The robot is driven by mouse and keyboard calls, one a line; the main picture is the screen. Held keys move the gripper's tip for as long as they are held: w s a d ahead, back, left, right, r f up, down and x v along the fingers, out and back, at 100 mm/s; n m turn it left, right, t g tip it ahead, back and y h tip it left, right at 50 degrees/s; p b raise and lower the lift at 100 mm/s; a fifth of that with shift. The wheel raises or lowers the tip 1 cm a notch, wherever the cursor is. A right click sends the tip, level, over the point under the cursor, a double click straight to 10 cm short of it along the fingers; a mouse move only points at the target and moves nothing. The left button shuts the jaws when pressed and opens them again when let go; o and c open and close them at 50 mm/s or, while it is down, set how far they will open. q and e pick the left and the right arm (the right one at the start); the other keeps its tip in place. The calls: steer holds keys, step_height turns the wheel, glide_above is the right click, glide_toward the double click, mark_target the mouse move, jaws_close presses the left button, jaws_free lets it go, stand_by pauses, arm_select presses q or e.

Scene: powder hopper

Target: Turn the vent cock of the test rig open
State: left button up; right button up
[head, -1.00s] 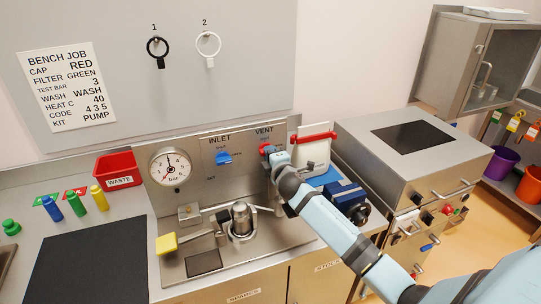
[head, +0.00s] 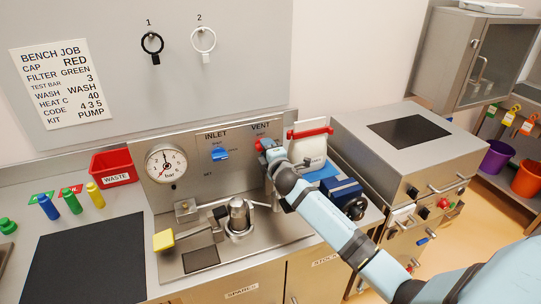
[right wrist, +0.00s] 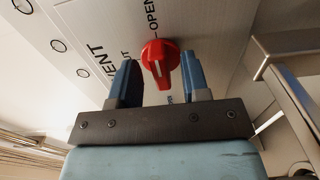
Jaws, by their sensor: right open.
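The vent cock is a red knob (right wrist: 160,60) on the steel panel, under the VENT label. In the right wrist view its handle with a white line points down the picture, between my fingers. An OPEN label lies above it and a partly hidden label to its left. In the head view the red knob (head: 264,144) shows just beyond my right gripper (head: 272,151). My right gripper (right wrist: 160,80) is open, with one blue finger on each side of the handle and visible gaps. I cannot see any finger touching it. My left gripper is not in view.
The blue inlet cock (head: 220,154) and pressure gauge (head: 166,163) sit left on the same panel. A steel clamp fixture (head: 238,216) with a yellow-ended lever (head: 163,240) stands below. A red-topped white container (head: 308,146) is close on the right.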

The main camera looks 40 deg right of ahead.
steer(key=b+v, duration=0.1)
steer(key=v, duration=1.2)
steer(key=shift+s, duration=0.4)
steer(key=shift+f, duration=0.1)
